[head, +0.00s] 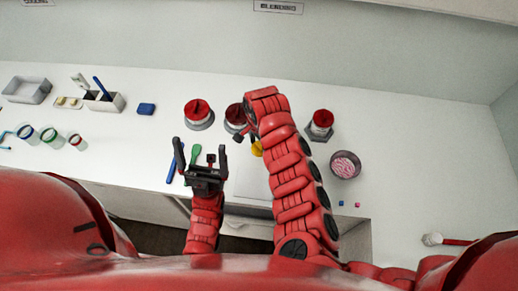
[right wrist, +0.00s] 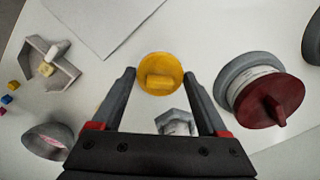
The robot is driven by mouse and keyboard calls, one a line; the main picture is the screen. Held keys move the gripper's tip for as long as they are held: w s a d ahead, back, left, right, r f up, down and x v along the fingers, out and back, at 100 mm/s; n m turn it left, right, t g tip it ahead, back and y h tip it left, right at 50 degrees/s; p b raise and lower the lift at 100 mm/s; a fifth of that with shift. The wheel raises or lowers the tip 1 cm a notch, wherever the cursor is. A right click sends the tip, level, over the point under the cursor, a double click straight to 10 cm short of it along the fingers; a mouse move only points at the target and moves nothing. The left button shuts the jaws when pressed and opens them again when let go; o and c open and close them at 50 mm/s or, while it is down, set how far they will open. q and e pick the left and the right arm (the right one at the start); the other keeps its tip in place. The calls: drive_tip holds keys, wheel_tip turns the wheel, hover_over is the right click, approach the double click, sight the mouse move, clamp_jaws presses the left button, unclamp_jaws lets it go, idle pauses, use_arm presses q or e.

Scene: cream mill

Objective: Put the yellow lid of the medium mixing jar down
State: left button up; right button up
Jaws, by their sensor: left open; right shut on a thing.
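The yellow lid (right wrist: 159,66) is round with a raised bar handle. It sits between the fingertips of my right gripper (right wrist: 159,76), which is shut on it. In the head view the yellow lid (head: 257,149) shows beside my right arm, over the front half of the counter. I cannot tell whether it touches the counter. My left gripper (head: 200,148) is open and empty, left of the lid. Red-lidded jars stand behind, at left (head: 198,112), middle (head: 236,115) and right (head: 321,122). My right arm partly covers the middle one. I cannot tell which jar is the medium one.
A grey hexagonal piece (right wrist: 175,122) lies close to the lid in the wrist view. A grey holder (right wrist: 62,70), small cubes (right wrist: 7,98) and a bowl with pink contents (head: 345,165) lie nearby. A green spoon (head: 196,152) and blue stick (head: 171,170) are by my left gripper.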

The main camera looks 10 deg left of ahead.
sight(259, 148)
drive_tip(key=shift+w+a+f, duration=0.1)
drive_tip(key=shift+w, duration=0.3)
drive_tip(key=shift+w+b, duration=0.15)
drive_tip(key=shift+b, duration=0.25)
wheel_tip(259, 148, down, 4)
drive_tip(key=b, duration=0.4)
drive_tip(key=shift+r, duration=0.35)
drive_tip(key=o, duration=1.2)
